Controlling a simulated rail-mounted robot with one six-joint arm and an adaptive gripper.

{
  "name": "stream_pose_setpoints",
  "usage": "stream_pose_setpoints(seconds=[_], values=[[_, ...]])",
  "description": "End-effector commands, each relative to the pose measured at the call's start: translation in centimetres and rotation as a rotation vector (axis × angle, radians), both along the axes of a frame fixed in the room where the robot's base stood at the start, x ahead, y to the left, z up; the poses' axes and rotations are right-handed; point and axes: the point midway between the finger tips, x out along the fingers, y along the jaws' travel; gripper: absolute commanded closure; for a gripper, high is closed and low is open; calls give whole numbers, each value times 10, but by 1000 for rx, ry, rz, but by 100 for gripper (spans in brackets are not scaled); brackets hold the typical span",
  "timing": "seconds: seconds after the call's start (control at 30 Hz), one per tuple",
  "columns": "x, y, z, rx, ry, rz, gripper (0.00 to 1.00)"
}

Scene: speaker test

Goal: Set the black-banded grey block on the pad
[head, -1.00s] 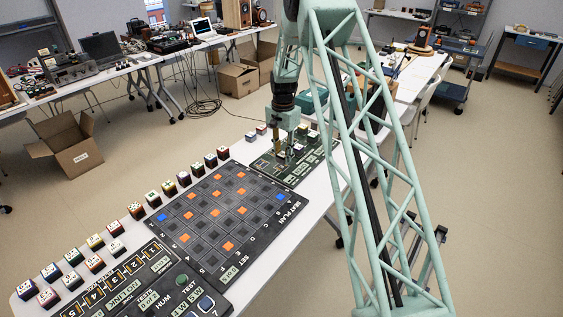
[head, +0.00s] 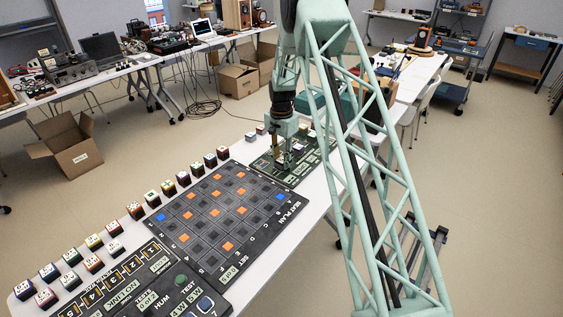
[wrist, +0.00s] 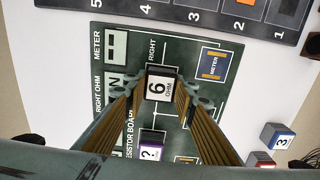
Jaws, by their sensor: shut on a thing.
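My gripper (wrist: 160,84) is shut on a block (wrist: 158,86) with a white top marked "6 OHM" and a black edge. Its grey sides are not clear from above. The block is over the dark green resistor board (wrist: 187,52), near the word "RIGHT"; I cannot tell if it touches the board. A pad under it would be hidden. In the head view my gripper (head: 281,160) is low over the same board (head: 296,172), with the block too small to make out well.
A purple-edged "?" block (wrist: 151,151) sits on the board close to my gripper. A blue-edged "3" block (wrist: 278,137) and a red-edged block (wrist: 261,160) stand on the white table.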

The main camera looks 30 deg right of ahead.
Motion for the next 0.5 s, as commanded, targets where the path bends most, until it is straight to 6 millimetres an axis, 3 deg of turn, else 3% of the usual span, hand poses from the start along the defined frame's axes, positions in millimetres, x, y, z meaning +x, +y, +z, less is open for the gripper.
stream_pose_setpoints(seconds=[0.03, 0.07, 0.2, 0.5], values=[[0, 0, -2, 0, 0, 0, 86], [0, 0, -1, 0, 0, 0, 74], [0, 0, -1, 0, 0, 0, 62], [0, 0, -1, 0, 0, 0, 62]])
